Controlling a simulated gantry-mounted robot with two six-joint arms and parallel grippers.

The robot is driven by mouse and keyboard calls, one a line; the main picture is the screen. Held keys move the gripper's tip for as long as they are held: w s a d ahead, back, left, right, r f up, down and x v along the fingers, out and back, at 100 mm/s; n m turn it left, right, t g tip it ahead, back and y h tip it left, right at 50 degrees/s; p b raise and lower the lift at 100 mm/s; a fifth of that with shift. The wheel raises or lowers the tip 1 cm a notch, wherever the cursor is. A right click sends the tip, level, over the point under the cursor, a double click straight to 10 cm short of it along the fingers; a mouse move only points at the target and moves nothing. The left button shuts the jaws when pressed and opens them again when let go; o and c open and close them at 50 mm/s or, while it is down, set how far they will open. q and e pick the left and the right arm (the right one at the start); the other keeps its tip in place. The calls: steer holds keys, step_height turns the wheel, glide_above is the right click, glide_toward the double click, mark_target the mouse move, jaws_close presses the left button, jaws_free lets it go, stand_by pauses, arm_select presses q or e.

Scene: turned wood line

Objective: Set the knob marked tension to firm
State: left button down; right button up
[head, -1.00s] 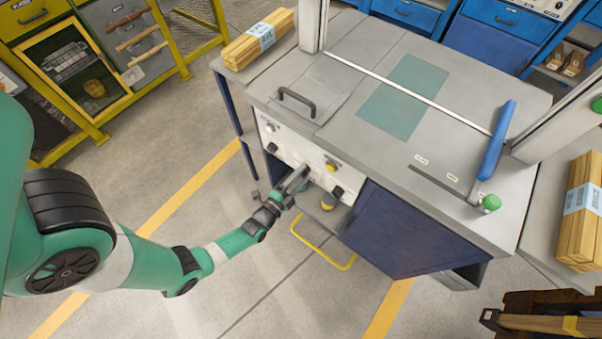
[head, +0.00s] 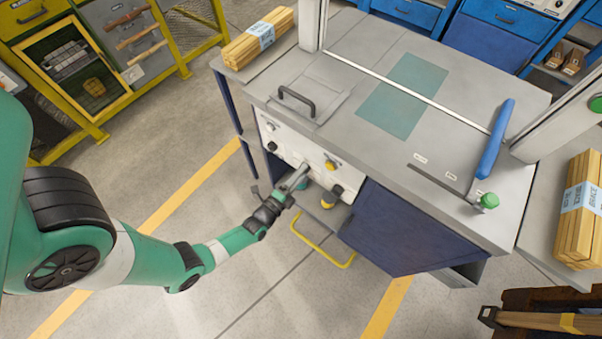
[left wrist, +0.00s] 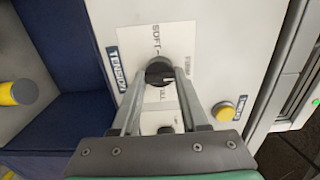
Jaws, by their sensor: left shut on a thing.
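The tension knob (left wrist: 159,71) is a black round knob on the white front panel of the grey-topped machine. A blue TENSION label (left wrist: 116,70) sits to its left in the left wrist view, and the word SOFT (left wrist: 157,36) stands above it. Other scale words are partly hidden or too small to read. My left gripper (left wrist: 160,76) is shut on the knob, one finger on each side. In the head view my left gripper (head: 301,174) reaches the panel and hides the knob. The knob's pointer direction is unclear. My right gripper is not in view.
A yellow button (left wrist: 223,111) sits right of the knob in the left wrist view. The floor before the machine is otherwise clear.

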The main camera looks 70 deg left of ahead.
arm_select(q)
steer(key=shift+c, duration=2.1)
jaws_free()
steer(key=p+v, duration=0.3)
steer(key=v, duration=0.8)
steer(key=shift+s+d, duration=0.15)
steer(key=shift+s, duration=0.2)
